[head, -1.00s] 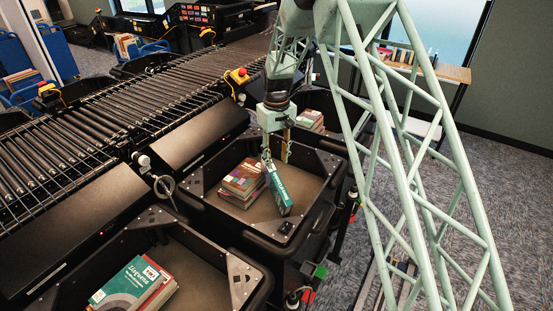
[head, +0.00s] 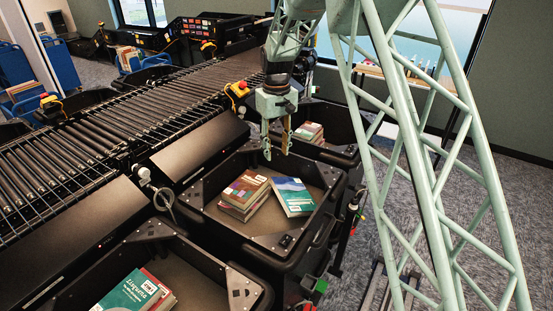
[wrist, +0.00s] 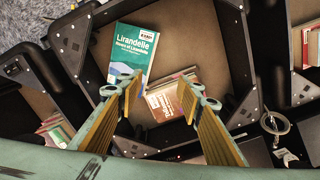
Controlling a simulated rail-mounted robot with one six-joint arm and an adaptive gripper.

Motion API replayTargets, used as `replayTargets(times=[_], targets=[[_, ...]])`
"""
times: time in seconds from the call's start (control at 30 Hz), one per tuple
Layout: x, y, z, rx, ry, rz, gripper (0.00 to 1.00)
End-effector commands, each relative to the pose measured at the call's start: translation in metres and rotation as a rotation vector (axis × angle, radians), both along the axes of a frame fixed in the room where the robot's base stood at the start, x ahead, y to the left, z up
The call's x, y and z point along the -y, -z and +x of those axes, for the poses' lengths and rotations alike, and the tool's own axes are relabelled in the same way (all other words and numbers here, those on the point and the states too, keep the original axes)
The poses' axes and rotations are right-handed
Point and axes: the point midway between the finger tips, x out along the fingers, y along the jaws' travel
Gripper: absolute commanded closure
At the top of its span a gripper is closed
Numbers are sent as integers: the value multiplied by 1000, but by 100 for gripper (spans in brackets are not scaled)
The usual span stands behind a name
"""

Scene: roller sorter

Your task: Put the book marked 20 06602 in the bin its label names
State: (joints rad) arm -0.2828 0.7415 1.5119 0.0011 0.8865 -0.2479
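A teal and white book (head: 293,196) lies in the middle bin (head: 318,232), to the right of a small stack of reddish-brown books (head: 243,190). In the wrist view this book (wrist: 125,62) shows the title "Lirandelle" and a white label in its upper right corner; the label's number is too small to read. My gripper (head: 276,152) is above this bin, its fingers apart and empty, clear of the books. In the wrist view the open fingers (wrist: 160,95) frame the space over the book and the stack.
A nearer bin (head: 205,285) holds a teal book (head: 130,292) on a red one. A farther bin (head: 340,152) holds another stack (head: 308,132). The roller conveyor (head: 110,125) runs along the left of the bins. The middle bin's front floor is clear.

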Motion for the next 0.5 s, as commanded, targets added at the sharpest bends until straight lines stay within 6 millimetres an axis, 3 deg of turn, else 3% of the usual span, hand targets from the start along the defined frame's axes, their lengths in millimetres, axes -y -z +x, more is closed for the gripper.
replayTargets(times=[0.2, 0.5], targets=[[0, -16, 0, 0, 0, 0, 66], [0, -19, 0, -1, 0, -1, 66]])
